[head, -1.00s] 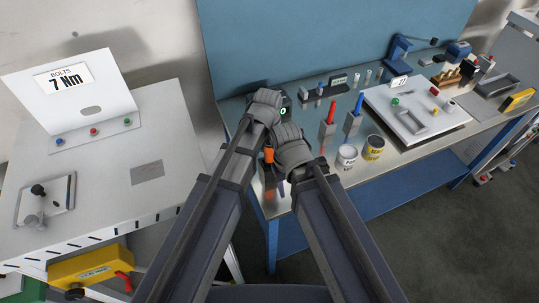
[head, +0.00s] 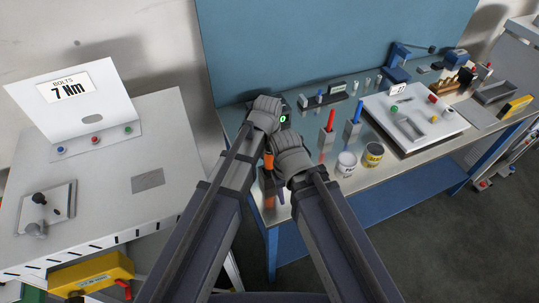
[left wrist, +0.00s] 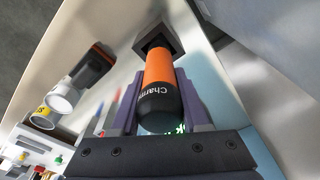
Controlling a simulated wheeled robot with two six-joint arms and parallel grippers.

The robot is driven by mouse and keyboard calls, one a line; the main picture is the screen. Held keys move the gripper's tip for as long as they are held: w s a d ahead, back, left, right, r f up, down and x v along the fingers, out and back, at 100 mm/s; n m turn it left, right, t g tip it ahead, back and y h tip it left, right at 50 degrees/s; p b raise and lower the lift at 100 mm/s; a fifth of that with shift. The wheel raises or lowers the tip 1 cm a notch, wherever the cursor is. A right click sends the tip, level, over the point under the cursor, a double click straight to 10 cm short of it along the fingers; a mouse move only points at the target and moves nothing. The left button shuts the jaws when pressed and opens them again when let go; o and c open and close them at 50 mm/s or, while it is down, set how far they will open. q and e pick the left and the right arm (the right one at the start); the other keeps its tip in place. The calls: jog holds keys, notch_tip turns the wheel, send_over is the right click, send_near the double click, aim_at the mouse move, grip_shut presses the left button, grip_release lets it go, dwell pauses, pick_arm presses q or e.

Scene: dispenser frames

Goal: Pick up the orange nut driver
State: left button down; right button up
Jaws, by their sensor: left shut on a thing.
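The orange nut driver, with a black end cap, is held between the purple fingers of my left gripper (left wrist: 155,108) in the left wrist view. Its orange handle (left wrist: 158,68) runs to a dark square holder (left wrist: 158,40) at its far end; I cannot tell whether it still sits in it. In the head view a bit of orange (head: 268,160) shows between my two wrists, and the left fingers are hidden.
A red driver (head: 329,122) and a blue driver (head: 356,110) stand in holders on the bench. A white can (head: 346,164) and a yellow can (head: 373,155) stand in front. A white tray (head: 440,138) with small parts lies right. A panel reading 7 Nm (head: 72,92) stands left.

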pick_arm(q)
notch_tip(320, 180, up, 9)
jog(key=p, duration=0.9)
jog(key=shift+r, duration=0.2)
jog(key=shift+f, duration=0.1)
